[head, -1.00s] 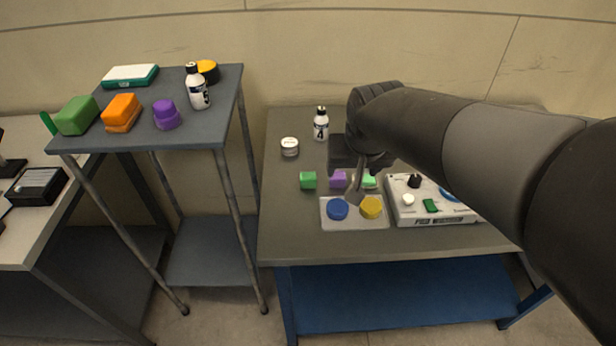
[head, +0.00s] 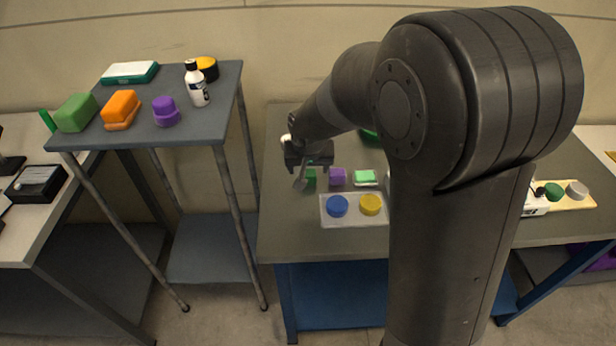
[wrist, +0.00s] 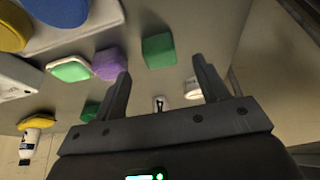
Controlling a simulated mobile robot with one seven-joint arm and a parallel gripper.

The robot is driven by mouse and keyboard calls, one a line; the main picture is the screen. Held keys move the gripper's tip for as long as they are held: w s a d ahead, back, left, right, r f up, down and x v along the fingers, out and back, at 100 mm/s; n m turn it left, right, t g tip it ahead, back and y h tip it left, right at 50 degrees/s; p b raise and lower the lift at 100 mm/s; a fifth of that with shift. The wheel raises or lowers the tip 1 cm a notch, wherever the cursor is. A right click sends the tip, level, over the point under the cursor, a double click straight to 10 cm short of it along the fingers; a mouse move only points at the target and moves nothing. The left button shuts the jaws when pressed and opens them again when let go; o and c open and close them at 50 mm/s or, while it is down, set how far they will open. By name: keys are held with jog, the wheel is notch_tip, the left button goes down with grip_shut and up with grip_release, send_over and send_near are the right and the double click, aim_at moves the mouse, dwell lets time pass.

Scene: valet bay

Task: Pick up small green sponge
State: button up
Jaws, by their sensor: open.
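A small plain green block (head: 310,178), which looks like the small green sponge, lies on the right-hand table, left of a purple block (head: 338,176). My gripper (head: 311,176) is over it and partly hides it in the head view. In the wrist view the green block (wrist: 158,50) lies beyond the open fingertips, roughly between them, and my gripper (wrist: 163,80) is empty. A lighter green piece on a white base (head: 366,178) lies right of the purple block. I cannot tell whether the fingers touch anything.
A pale tray (head: 353,222) in front holds a blue piece (head: 337,206) and a yellow piece (head: 370,204). A higher grey stand (head: 200,128) at left bears a larger green block (head: 76,112), an orange block (head: 121,108), a purple piece (head: 165,111) and a bottle (head: 196,85).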

aim_at(308, 173)
jog(key=shift+w+x, duration=0.15)
jog(key=shift+x, duration=1.35)
jog(key=shift+w+x, duration=0.2)
jog(key=shift+x, duration=1.3)
jog(key=shift+r, duration=0.2)
jog(key=c, duration=1)
jog(key=shift+r, duration=0.1)
jog(key=shift+c, duration=0.2)
